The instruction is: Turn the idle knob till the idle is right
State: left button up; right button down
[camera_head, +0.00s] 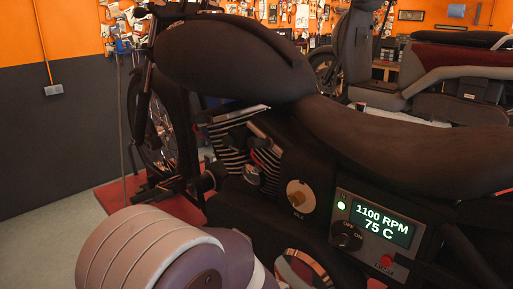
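The idle knob (296,198) is a small brass knob on a round cream disc on the dark side of the motorcycle (235,60). A green light (341,205) glows on the panel. Below it are a black OFF/ON switch (346,236) and a red button (386,261). A pale ribbed link of my arm fills the lower left. Neither gripper's fingers show, and nothing is seen touching the knob.
The ribbed engine cylinders (228,150) stand left of the knob. The motorcycle rests on a red lift (112,194). A second motorcycle (450,75) stands behind at the right. A shiny round part (301,268) is at the bottom middle. Grey floor at the left is clear.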

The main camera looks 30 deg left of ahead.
aim_at(297, 198)
jog(key=k+l+u, duration=0.1)
jog(key=u, duration=0.25)
jog(key=k+u, duration=0.1)
jog(key=u, duration=0.25)
jog(key=k+l+u, duration=0.1)
jog(key=u, duration=0.25)
